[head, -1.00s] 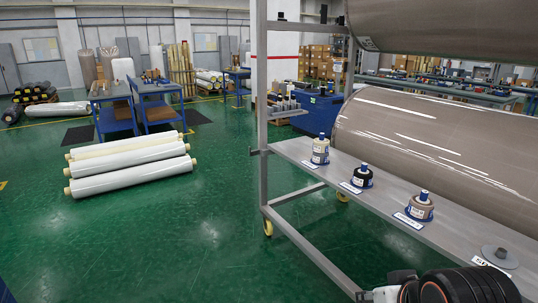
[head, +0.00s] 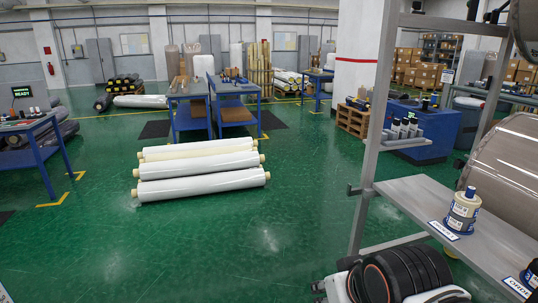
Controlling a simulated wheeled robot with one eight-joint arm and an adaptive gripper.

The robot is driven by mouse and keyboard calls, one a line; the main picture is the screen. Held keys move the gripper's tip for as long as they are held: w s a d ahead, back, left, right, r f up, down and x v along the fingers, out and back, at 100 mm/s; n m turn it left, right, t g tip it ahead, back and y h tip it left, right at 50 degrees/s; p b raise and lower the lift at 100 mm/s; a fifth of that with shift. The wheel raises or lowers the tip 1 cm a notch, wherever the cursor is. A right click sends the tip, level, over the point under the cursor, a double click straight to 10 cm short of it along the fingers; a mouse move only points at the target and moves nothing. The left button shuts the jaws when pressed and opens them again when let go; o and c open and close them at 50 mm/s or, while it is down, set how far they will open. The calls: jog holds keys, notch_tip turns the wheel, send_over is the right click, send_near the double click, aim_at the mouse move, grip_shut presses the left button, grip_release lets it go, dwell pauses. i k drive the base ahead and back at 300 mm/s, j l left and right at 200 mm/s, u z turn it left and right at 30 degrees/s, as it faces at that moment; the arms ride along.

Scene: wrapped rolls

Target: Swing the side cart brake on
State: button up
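A grey metal rack-like cart (head: 368,150) stands at the right in the head view, with a flat shelf (head: 410,195). A short dark fitting (head: 353,190) sticks out left from its front post near shelf height. I cannot tell whether it is the brake. No brake is clearly recognisable. My arm shows at the bottom as black ribbed and white parts, in front of the cart's lower end. A small grey piece (head: 318,287) at its left may belong to my gripper; its fingers cannot be made out.
Labelled spools (head: 462,213) stand on the shelf, beside a large brown roll (head: 510,165). White wrapped rolls (head: 200,175) lie on the green floor ahead. Blue tables (head: 235,110) stand behind. The floor (head: 200,250) left of the cart is clear.

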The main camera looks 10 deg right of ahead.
aim_at(482, 105)
jog(key=i+z, duration=0.15)
jog(key=i, duration=0.45)
jog(key=i+j+z, duration=0.15)
jog(key=i, duration=0.45)
jog(key=i+j+z, duration=0.15)
jog(key=i, duration=0.45)
jog(key=i+l+z, duration=0.15)
jog(key=z, duration=0.3)
jog(key=i+z, duration=0.45)
jog(key=i+j+z, duration=0.1)
jog(key=z, duration=0.35)
jog(key=i+j+z, duration=0.2)
jog(key=i+z, duration=0.25)
jog(key=k+j, duration=0.1)
jog(key=j, duration=0.4)
jog(key=k+j, duration=0.1)
jog(key=j, duration=0.4)
jog(key=k+j+z, duration=0.1)
jog(key=j, duration=0.4)
jog(key=i+j, duration=0.15)
jog(key=j, duration=0.2)
jog(key=i+j, duration=0.15)
jog(key=j, duration=0.2)
jog(key=i+j, duration=0.15)
jog(key=j, duration=0.2)
jog(key=i+j, duration=0.15)
jog(key=j, duration=0.2)
jog(key=i+j, duration=0.15)
jog(key=j, duration=0.2)
